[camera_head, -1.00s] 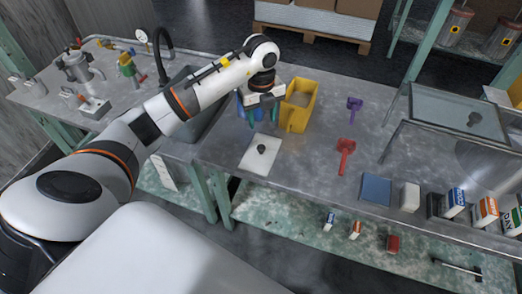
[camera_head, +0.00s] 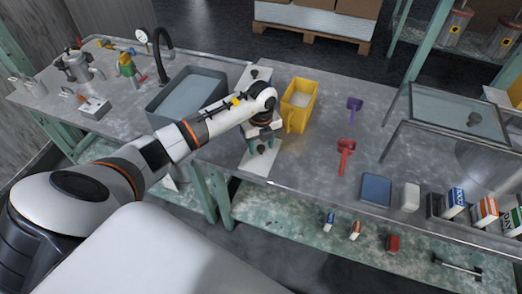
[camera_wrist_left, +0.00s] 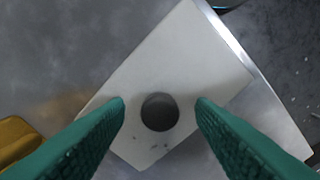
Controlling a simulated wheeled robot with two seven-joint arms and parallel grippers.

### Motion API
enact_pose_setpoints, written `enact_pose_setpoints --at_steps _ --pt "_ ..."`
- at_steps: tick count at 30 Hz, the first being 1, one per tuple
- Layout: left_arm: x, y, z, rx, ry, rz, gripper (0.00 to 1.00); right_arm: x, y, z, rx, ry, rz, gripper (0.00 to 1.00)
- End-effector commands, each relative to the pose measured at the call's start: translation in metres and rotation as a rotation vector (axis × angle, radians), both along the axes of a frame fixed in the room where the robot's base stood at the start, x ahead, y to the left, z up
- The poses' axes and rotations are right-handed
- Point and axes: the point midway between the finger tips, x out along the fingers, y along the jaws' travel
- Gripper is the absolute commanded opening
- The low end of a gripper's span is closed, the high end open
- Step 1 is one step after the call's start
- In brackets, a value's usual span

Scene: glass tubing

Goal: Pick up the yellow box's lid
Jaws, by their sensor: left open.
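A white square lid (camera_head: 250,168) with a dark round knob lies on the worktop near its front edge. It also shows in the left wrist view (camera_wrist_left: 190,65), with the knob (camera_wrist_left: 160,112) between and just below the fingertips. My left gripper (camera_head: 262,148) is open over this lid, its green fingers (camera_wrist_left: 160,100) on either side of the knob; contact cannot be told. The yellow box (camera_head: 300,92) stands open to the right, behind the gripper. A second white lid (camera_head: 247,78) with a dark knob shows behind my arm, partly hidden. My right gripper is not in view.
A grey sink basin (camera_head: 190,95) lies left of the arm. A purple scoop (camera_head: 354,106) and a red scoop (camera_head: 345,152) lie to the right. A blue block (camera_head: 376,189), a white block (camera_head: 410,196) and cartons line the right front. The worktop edge is close to the lid.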

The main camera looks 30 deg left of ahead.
Motion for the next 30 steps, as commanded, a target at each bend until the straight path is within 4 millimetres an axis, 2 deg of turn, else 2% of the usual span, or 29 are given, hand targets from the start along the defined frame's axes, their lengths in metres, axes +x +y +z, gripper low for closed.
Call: enact_pose_setpoints --at_steps 5,6,15,25,30 --pt "0.000 0.000 0.000 0.000 -0.001 0.000 0.50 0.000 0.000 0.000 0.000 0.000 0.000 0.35" --pt "0.000 0.000 0.000 0.000 -0.001 0.000 0.47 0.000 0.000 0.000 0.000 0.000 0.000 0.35" --pt "0.000 0.000 0.000 0.000 -0.001 0.000 0.00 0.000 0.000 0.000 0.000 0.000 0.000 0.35" --pt "0.001 0.001 0.005 0.001 -0.003 0.000 0.00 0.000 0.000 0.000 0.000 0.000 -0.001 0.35" --pt "0.001 0.001 0.023 0.002 -0.005 -0.001 0.00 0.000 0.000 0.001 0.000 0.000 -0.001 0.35"
